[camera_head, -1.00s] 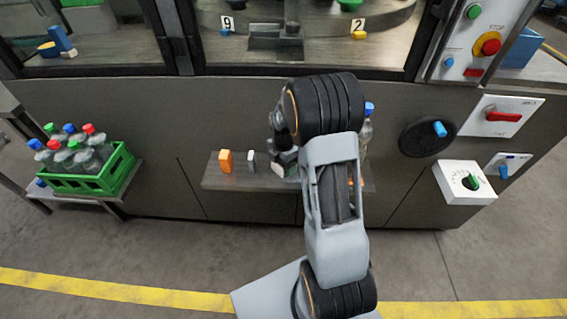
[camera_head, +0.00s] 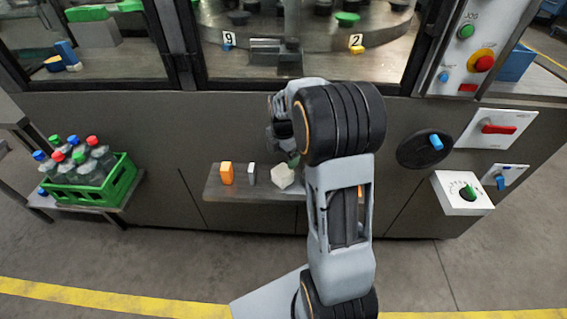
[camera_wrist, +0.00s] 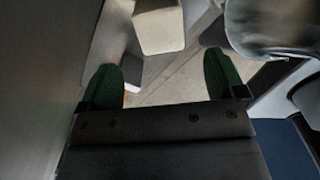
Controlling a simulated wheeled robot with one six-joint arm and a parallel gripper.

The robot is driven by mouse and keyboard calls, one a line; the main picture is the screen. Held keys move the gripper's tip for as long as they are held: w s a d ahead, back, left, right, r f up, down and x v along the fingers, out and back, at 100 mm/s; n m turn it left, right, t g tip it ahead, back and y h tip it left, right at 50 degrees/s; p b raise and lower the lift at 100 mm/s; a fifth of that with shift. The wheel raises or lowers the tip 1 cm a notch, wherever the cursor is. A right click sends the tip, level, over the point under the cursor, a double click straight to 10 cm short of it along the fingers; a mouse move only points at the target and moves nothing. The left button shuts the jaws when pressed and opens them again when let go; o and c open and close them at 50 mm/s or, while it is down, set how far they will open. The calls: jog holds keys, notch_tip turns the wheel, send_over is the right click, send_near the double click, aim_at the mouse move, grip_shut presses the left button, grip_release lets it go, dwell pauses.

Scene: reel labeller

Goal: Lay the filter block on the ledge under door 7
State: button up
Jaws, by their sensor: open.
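A pale, cream-white block (camera_head: 283,177), which I take to be the filter block, rests on the grey ledge (camera_head: 238,192) on the machine's front. In the wrist view the pale block (camera_wrist: 158,28) shows just beyond my fingertips, cut by the top edge. My gripper (camera_wrist: 162,82) is open, its two green fingertips apart with nothing between them. In the head view my gripper (camera_head: 292,158) is just above and behind the block, partly hidden by my arm. No number 7 is readable; I cannot tell which door this ledge is under.
An orange block (camera_head: 227,174) and a small grey-white block (camera_head: 251,174) stand left on the ledge. A clear bottle (camera_wrist: 275,25) is close by, right in the wrist view. A green crate (camera_head: 118,184) of bottles stands far left. Knobs and a white box (camera_head: 462,194) project at right.

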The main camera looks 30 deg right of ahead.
jog(key=shift+r, duration=0.9)
jog(key=shift+s+a+r+m, duration=0.1)
jog(key=shift+a+r+m, duration=0.05)
jog(key=shift+r+m, duration=0.2)
jog(key=s+a+r+m+t, duration=0.1)
jog(key=s+a+m, duration=0.3)
jog(key=s+m, duration=0.4)
jog(key=s+a+r+m+t, duration=0.2)
jog(key=s+a+r+m, duration=0.2)
jog(key=s+m, duration=0.5)
jog(key=a+m, duration=0.1)
jog(key=m, duration=0.2)
jog(key=shift+a+r+m, duration=0.25)
jog(key=shift+r+m, duration=0.1)
notch_tip(320, 180, up, 14)
jog(key=p, duration=1.3)
jog(key=shift+a+r+t+p, duration=0.25)
jog(key=shift+a+t+p, duration=0.05)
jog(key=shift+p, duration=0.05)
